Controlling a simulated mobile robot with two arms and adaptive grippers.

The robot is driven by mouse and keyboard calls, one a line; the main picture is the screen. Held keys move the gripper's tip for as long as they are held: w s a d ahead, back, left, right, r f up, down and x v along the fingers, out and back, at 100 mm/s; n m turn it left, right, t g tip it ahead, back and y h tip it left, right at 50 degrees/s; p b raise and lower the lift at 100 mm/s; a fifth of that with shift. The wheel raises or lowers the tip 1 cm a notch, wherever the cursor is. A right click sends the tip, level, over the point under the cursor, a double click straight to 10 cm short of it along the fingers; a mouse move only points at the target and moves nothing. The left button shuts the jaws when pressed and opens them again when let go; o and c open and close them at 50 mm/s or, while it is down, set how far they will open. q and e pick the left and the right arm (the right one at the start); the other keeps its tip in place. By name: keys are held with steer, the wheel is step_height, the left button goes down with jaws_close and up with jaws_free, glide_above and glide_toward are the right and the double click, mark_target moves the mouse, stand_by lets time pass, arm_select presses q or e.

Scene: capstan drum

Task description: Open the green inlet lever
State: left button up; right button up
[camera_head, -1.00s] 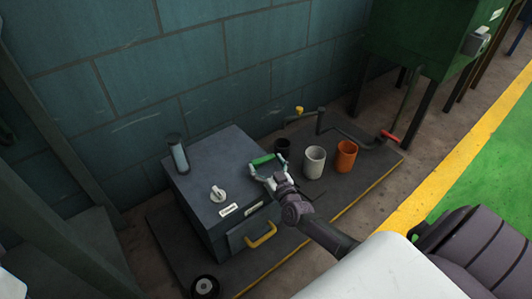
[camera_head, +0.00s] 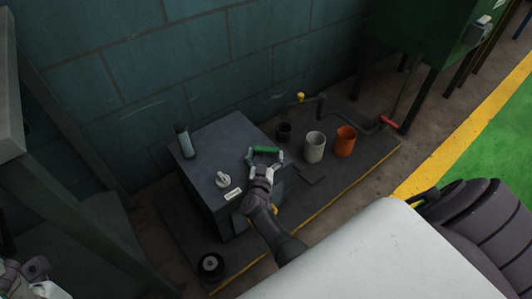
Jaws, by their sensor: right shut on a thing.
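The green inlet lever (camera_head: 267,149) is a short green bar at the right edge of the grey cabinet's top (camera_head: 221,140). My right gripper (camera_head: 265,157) is at the lever, with a finger at each end of the bar. It is shut on the lever. The lever's mount is hidden behind the gripper. Part of my left arm or gripper (camera_head: 28,277) shows at the bottom left corner, cut off by the frame; its fingers cannot be made out.
Pipework with a red handle (camera_head: 389,121) runs behind.

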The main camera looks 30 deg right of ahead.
steer(key=shift+d+r, duration=0.1)
steer(key=shift+r, duration=0.05)
steer(key=o, duration=1.3)
steer(key=shift+o, duration=0.2)
